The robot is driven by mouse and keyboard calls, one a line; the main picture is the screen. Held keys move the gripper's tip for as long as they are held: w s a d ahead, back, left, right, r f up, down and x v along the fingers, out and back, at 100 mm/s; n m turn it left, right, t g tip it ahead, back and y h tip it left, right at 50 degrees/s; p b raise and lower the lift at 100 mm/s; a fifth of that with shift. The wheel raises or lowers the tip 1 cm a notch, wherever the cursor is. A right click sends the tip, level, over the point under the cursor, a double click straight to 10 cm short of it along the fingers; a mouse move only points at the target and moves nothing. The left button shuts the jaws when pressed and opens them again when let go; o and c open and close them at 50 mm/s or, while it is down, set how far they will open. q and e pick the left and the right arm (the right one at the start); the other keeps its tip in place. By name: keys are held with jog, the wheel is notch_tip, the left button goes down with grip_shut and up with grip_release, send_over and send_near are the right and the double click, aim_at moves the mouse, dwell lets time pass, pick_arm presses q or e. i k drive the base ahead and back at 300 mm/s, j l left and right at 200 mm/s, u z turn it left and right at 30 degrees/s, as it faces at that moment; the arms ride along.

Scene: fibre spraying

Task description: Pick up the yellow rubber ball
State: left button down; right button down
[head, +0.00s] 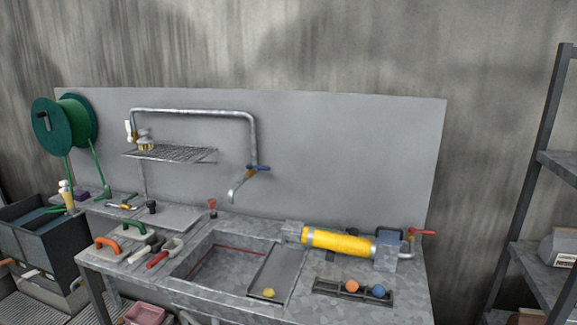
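A small yellow rubber ball (269,293) lies at the front end of a sloped grey metal tray (285,262) at the right side of the sink. It looks slightly lumpy at this size. Nothing covers it from above. Neither of my grippers can be made out in the head view.
An orange ball (351,286) and a blue ball (378,291) sit in a dark rack (328,285) to the right. A yellow cylinder (338,243) lies behind it. The sink basin (215,268) is left of the tray, with a curved tap (236,189) above. Handled tools (108,245) lie farther left.

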aim_at(268, 292)
jog(key=i+j+z, duration=0.4)
jog(key=j, duration=0.15)
jog(key=j+z, duration=0.35)
jog(key=j, duration=0.15)
jog(key=j+z, duration=0.4)
jog(key=j, duration=0.15)
jog(key=k+j+z, duration=0.15)
jog(key=j+z, duration=0.2)
jog(key=k+j+z, duration=0.2)
jog(key=j+z, duration=0.2)
jog(key=j, duration=0.2)
jog(key=k+j+z, duration=0.3)
jog(key=k+j, duration=0.1)
jog(key=k, duration=0.05)
